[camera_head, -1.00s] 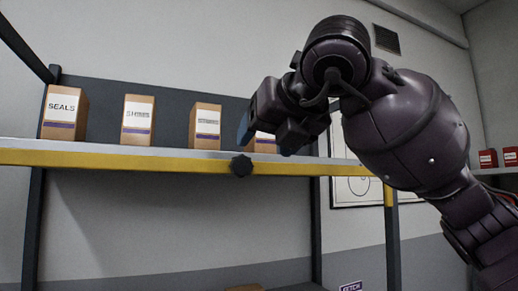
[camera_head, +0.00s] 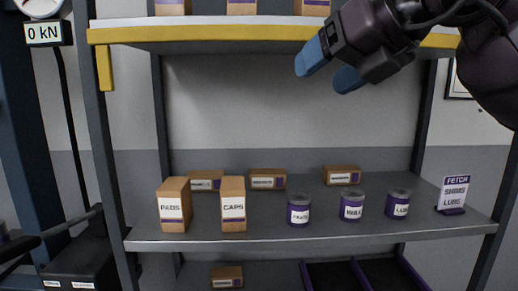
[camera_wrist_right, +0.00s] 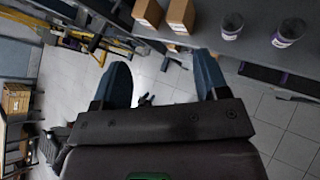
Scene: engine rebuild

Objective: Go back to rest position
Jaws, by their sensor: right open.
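My right gripper (camera_head: 330,68) is at the upper right of the head view, in front of the rack's upper shelf edge. Its two blue fingertips are apart, with nothing between them. In the right wrist view the blue fingers (camera_wrist_right: 168,85) also stand apart, with only floor and the far background between them. My right arm comes in from the top right corner. My left gripper is in neither view.
The yellow-edged upper shelf (camera_head: 200,34) carries boxes. The grey middle shelf (camera_head: 330,232) holds a PADS box (camera_head: 173,205), a CAPS box (camera_head: 233,205), several cans and a FETCH sign (camera_head: 454,194). A gauge reading 0 kN (camera_head: 45,32) stands left.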

